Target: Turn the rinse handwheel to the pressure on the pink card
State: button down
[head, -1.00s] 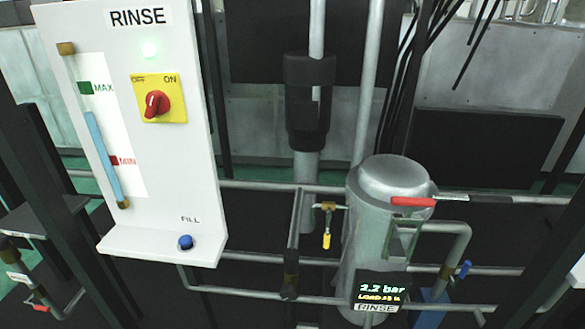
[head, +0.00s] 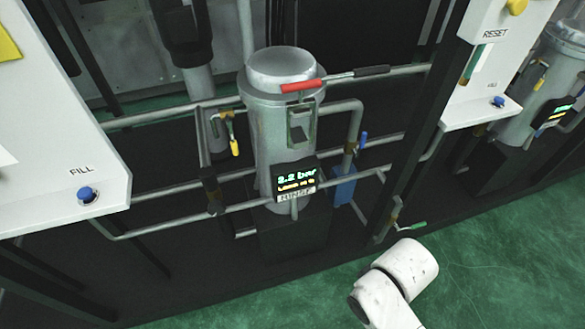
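I cannot make out a handwheel or a pink card in the view. A red lever handle (head: 302,86) lies across the upper part of the tank. White rounded links of my own arm show at the bottom right, but my gripper is out of view.
A white panel (head: 60,130) with a blue FILL button (head: 87,195) stands at left. Another white panel (head: 497,70), marked RESET, and a second tank (head: 545,95) stand at right. Pipes (head: 160,116) cross beside the tank. Green floor (head: 480,240) is open at lower right.

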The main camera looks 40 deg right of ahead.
aim_at(217, 207)
jog(key=i, duration=0.3)
jog(key=i+u, duration=0.15)
jog(key=u, duration=5.2)
jog(key=z, duration=2.75)
